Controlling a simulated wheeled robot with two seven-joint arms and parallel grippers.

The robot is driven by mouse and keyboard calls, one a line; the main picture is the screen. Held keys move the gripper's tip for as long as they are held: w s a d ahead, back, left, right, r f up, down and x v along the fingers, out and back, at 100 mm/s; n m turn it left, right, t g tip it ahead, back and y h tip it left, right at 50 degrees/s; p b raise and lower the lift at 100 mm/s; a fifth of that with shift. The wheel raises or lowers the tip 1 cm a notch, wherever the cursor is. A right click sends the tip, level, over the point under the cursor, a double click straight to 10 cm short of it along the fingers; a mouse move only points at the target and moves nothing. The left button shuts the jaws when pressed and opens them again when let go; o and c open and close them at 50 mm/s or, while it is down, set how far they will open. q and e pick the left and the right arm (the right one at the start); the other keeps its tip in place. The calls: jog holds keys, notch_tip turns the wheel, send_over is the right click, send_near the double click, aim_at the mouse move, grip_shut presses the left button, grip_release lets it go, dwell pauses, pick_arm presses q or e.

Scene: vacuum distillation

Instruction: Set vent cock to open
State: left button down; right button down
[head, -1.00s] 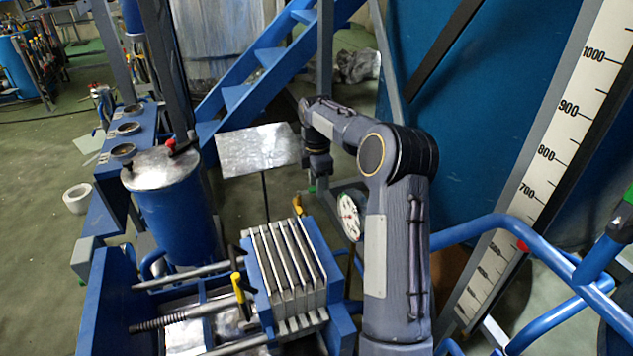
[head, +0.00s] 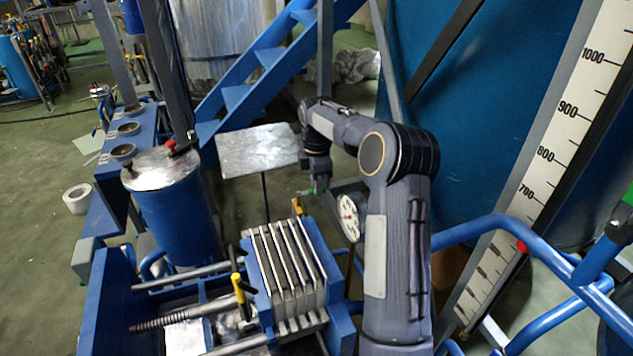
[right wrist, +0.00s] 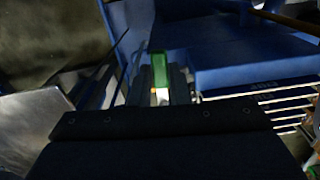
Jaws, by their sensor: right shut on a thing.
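A small green handle (right wrist: 160,70), which I take for the vent cock's handle, stands between the fingers of my right gripper (right wrist: 163,96) in the right wrist view. The gripper is shut on it. In the head view my right gripper (head: 317,184) points down beyond the plate stack, and only a speck of green shows at its fingertips. The cock's body is mostly hidden and dark, so I cannot tell its setting. My left gripper is not in view.
A filter press with a plate stack (head: 285,260) and yellow handles (head: 238,288) stands in front. A metal sheet on a post (head: 257,150) and a round dial (head: 348,218) flank the gripper. A blue drum (head: 175,215) stands left, blue rails (head: 480,228) right.

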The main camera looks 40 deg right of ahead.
jog(key=s+a+m+p, duration=0.2)
jog(key=a+m, duration=0.4)
jog(key=m, duration=1)
jog(key=shift+s+p, duration=0.4)
jog(key=shift+s, duration=0.05)
jog(key=shift+m, duration=0.3)
jog(key=c, duration=1.4)
grip_release()
jog(key=shift+o, duration=0.2)
notch_tip(320, 180, up, 8)
